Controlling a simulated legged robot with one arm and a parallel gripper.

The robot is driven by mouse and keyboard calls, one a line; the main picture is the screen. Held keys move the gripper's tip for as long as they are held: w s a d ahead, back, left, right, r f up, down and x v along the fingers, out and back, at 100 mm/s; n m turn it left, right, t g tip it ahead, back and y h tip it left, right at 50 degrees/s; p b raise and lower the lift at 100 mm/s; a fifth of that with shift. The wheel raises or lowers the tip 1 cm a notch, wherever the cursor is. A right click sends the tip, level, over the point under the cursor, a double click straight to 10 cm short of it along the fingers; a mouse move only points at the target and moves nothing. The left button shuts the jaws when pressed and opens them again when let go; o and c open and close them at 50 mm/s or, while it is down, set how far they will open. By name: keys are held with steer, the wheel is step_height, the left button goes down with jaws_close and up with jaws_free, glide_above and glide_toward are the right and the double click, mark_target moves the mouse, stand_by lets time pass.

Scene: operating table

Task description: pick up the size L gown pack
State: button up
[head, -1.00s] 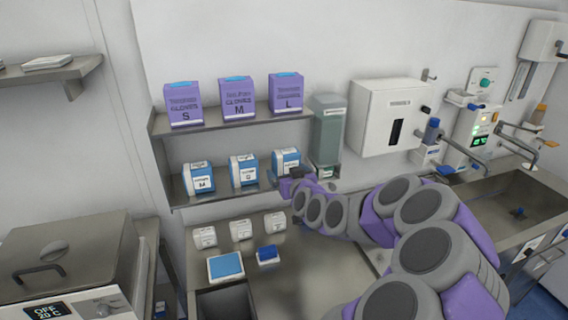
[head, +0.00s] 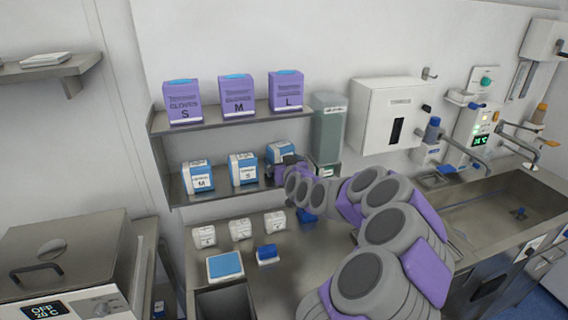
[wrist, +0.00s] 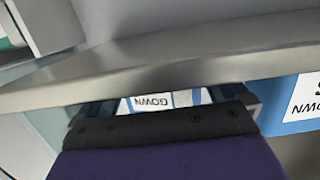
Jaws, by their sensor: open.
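A blue and white gown pack (head: 280,149) stands at the right end of the lower wall shelf, slightly tilted. My gripper (head: 284,170) is open in front of it and hides its lower front. In the wrist view, my gripper's fingers (wrist: 162,105) are spread, and the pack (wrist: 180,98) shows between them with an upside-down "GOWN" label. Its size letter is hidden. To its left on the shelf stand a pack marked S (head: 243,171) and one marked M (head: 198,178). The neighbouring pack also shows at the right of the wrist view (wrist: 285,120).
Purple glove boxes S (head: 183,102), M (head: 237,98) and L (head: 286,93) stand on the upper shelf (head: 215,122). A dispenser (head: 327,130) hangs close right of the packs. Small white boxes (head: 240,229) and a blue-topped box (head: 226,266) lie on the counter below.

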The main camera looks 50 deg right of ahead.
mark_target(286, 152)
steer(key=shift+d+f, duration=0.2)
steer(key=shift+d, duration=0.5)
steer(key=shift+c, duration=0.4)
steer(key=shift+d, duration=0.15)
steer(key=shift+c, duration=0.7)
steer(key=shift+a, duration=0.55)
steer(key=c, duration=0.5)
steer(key=shift+a+r, duration=0.15)
steer(key=shift+a, duration=0.1)
steer(key=shift+d+r, duration=0.25)
steer(key=shift+d, duration=0.2)
steer(key=shift+d+r, duration=0.15)
steer(key=shift+r, duration=0.15)
steer(key=shift+s+a+r+p, duration=0.1)
steer(key=shift+s+r+p, duration=0.15)
steer(key=shift+r, duration=0.4)
steer(key=shift+s+a+r+p, duration=0.15)
steer(key=shift+r+p, duration=0.15)
steer(key=shift+r, duration=0.3)
steer(key=s+a+r, duration=0.1)
steer(key=s, duration=1.4)
steer(key=shift+s+a+r, duration=0.15)
steer(key=shift+a, duration=0.2)
